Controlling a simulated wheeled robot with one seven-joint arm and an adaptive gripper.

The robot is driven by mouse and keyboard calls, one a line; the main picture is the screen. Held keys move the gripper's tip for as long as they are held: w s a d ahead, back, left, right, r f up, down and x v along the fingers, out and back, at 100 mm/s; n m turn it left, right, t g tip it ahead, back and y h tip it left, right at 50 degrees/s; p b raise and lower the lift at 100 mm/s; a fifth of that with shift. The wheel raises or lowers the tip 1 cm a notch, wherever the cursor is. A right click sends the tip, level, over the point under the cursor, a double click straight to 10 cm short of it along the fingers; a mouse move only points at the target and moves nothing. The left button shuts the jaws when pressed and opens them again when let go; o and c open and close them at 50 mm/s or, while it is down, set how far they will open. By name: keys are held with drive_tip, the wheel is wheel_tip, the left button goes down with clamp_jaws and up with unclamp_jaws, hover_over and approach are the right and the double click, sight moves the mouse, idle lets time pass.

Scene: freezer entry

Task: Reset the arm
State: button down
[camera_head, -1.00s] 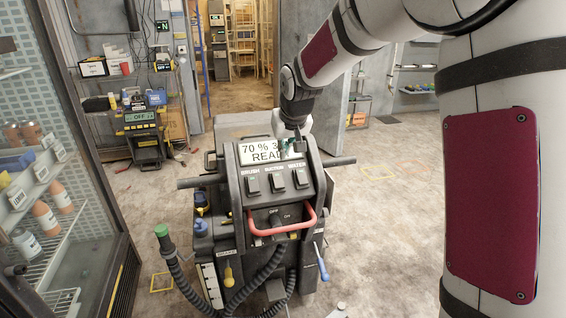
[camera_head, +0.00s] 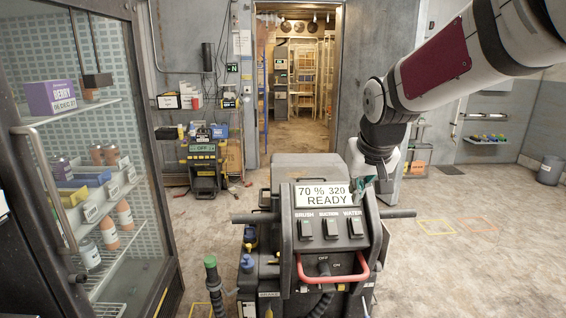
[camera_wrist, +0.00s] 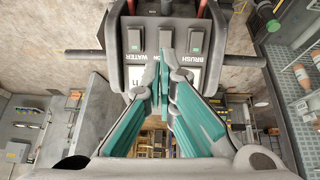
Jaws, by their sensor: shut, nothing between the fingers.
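My arm reaches in from the upper right in the head view and bends down at the wrist. My gripper (camera_head: 361,188) hangs by the right end of the floor machine's display (camera_head: 322,195), which reads "70 % 320 READY". In the wrist view, its teal fingers (camera_wrist: 163,88) are together with nothing between them. They overlap the machine's panel in that picture; I cannot tell whether they touch it. The floor machine (camera_head: 287,240) has brush, suction and water switches (camera_head: 330,228), a dark knob marked off and on, and a red handle (camera_head: 333,278).
A glass-door cabinet (camera_head: 150,150) with bottles and boxes stands at the left. A dark and yellow unit (camera_head: 203,165) stands by the back wall. An open doorway (camera_head: 293,90) leads to shelving. Floor at the right is clear, with yellow and orange marked outlines (camera_head: 436,227).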

drive_tip(key=s+g, duration=0.1)
drive_tip(key=s, duration=2.8)
drive_tip(key=shift+d+f, duration=0.2)
drive_tip(key=shift+f, duration=0.25)
drive_tip(key=shift+s, duration=0.1)
